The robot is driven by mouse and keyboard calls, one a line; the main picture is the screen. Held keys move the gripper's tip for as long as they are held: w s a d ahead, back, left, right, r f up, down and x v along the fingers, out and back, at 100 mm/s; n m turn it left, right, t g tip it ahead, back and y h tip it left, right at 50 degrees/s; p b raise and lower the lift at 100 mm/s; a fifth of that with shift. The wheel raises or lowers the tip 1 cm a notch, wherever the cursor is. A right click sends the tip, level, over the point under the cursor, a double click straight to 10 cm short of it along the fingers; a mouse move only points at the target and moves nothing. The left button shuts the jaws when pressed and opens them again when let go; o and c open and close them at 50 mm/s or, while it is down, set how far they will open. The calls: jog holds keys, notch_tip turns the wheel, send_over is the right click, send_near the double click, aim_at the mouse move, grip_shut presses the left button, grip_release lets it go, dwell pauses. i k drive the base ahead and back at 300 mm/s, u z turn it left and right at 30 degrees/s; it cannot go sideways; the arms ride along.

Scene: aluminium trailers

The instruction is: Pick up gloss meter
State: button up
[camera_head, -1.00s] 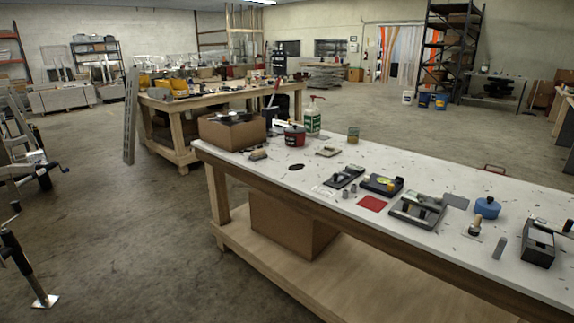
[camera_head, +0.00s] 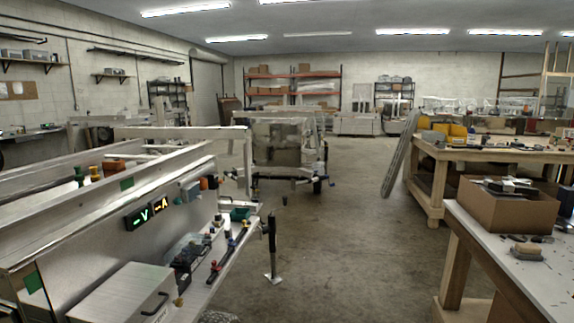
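I cannot pick out the gloss meter for certain in the current head view. A wooden-handled block or brush (camera_head: 527,252) lies in front of the box. The rest of that bench top is cut off by the right edge. My gripper is not in view.
An aluminium trailer (camera_head: 172,190) fills the left, with a metal box (camera_head: 122,293) and small parts on its ledge. A jack post (camera_head: 271,250) stands beside it. A wooden bench (camera_head: 440,180) is behind at right. Concrete floor (camera_head: 350,250) lies clear between.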

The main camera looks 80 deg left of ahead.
aim_at(110, 164)
jog(key=u, duration=2.35)
jog(key=i, duration=2.6)
jog(key=u, duration=2.05)
